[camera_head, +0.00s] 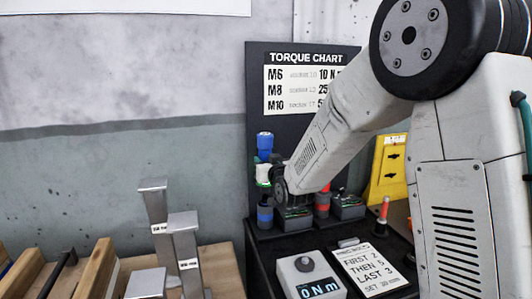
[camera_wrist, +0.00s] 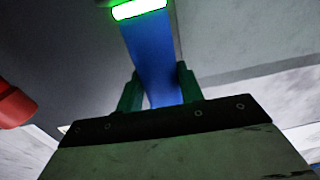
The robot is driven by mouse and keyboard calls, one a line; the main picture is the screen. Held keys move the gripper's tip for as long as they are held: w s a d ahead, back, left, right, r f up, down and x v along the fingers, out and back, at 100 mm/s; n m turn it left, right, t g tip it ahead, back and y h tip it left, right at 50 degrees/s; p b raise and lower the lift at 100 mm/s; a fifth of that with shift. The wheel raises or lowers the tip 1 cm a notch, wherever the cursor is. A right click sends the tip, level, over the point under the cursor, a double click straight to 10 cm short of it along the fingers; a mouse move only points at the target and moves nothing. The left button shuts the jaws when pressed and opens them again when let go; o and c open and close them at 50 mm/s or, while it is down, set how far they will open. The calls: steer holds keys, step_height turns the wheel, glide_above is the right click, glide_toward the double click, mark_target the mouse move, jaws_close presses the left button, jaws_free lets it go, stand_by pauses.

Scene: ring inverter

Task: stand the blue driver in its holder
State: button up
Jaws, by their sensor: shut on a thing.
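The blue driver (camera_head: 264,141) is upright in the head view, in front of the left part of the torque chart board. A pale band with green (camera_head: 263,174) shows below its blue top. In the wrist view the blue driver (camera_wrist: 150,62) runs between the two green fingers of my gripper (camera_wrist: 158,90), which are shut on it. A bright green lit band crosses it at the top of that view. In the head view a blue-and-grey piece (camera_head: 265,214) is low on the black stand below the driver; whether it is the holder or the driver's lower part, I cannot tell. My arm hides part of this area.
A red driver (camera_head: 322,203) stands to the right, partly behind my arm. Dark blocks (camera_head: 348,208) sit on the black stand. A torque display (camera_head: 310,279) and instruction card (camera_head: 368,268) lie in front. Metal posts (camera_head: 185,250) and wooden slats (camera_head: 98,270) are at left.

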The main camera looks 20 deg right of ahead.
steer(key=shift+f, duration=3.55)
steer(key=o, duration=1.3)
steer(key=shift+f, duration=0.15)
steer(key=s+d+r+g, duration=0.1)
steer(key=s+g, duration=0.4)
steer(key=s, duration=1.1)
steer(key=s+d+r+g, duration=0.1)
steer(key=s+r+g, duration=0.2)
steer(key=s, duration=1.3)
steer(key=s+d+r+g, duration=0.1)
steer(key=s+r+g, duration=0.1)
steer(key=s+g, duration=0.6)
steer(key=shift+s+d+g+h, duration=0.15)
steer(key=shift+s+g+h, duration=0.15)
steer(key=shift+s, duration=3.6)
